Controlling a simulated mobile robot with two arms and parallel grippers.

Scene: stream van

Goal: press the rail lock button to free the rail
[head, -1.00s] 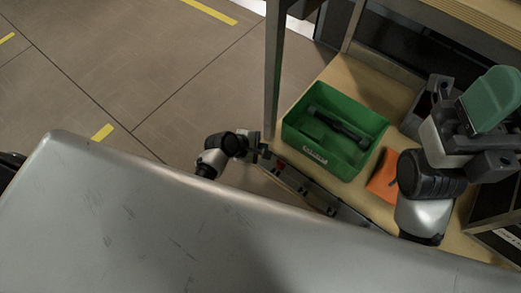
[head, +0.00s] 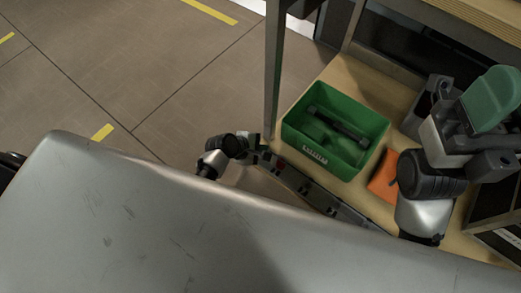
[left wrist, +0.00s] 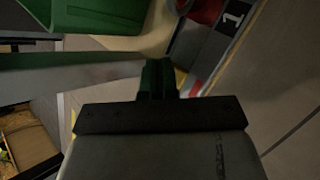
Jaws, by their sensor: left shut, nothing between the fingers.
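A small red part, likely the rail lock button (head: 280,163), sits at the left end of the grey rail strip (head: 318,194) along the shelf's front edge. In the left wrist view a round red button (left wrist: 207,10) shows at the top, cut by the frame, beside a dark label marked 1. My left gripper (head: 262,156) is shut and empty, just left of the red part. Its fingertips (left wrist: 158,68) show below and left of the red button, apart from it in the picture. My right gripper (head: 470,112) is above the shelf at right; its jaw state is unclear.
A green bin (head: 368,165) holding a dark bar-like tool (head: 338,124) stands on the wooden shelf. An orange item (head: 384,177) lies beside it. A metal post (head: 273,70) rises close behind my left gripper. Open floor lies to the left.

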